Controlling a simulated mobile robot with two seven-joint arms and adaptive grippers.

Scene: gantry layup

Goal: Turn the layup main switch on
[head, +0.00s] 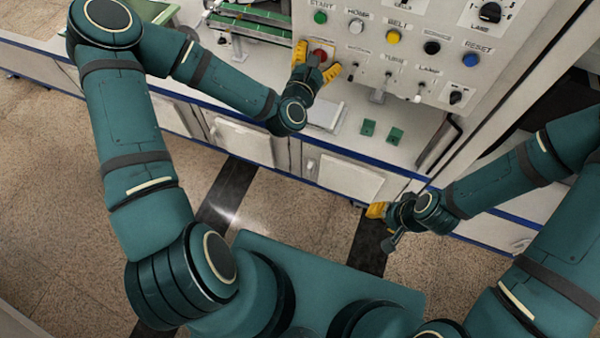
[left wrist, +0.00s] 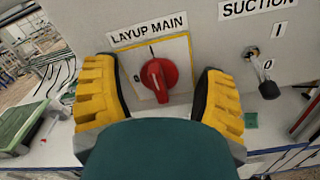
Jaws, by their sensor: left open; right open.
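The layup main switch (left wrist: 158,80) is a red rotary knob on a yellow-edged plate under a "LAYUP MAIN" label in the left wrist view. Its ridge stands nearly upright, leaning slightly. In the head view the red knob (head: 318,55) shows low on the control panel. My left gripper (head: 316,64) is open, with a yellow finger on each side of the knob. In the left wrist view a gap shows between the knob and both fingers (left wrist: 158,88). My right gripper (head: 379,212) is empty, low in front of the cabinets, away from the panel.
A suction lever (left wrist: 268,88) sits right of the switch. The panel (head: 350,50) also carries a green start button (head: 320,17), a yellow belt button (head: 393,37), a blue reset button (head: 471,60) and small toggles. Two green blocks (head: 367,128) lie on the counter below.

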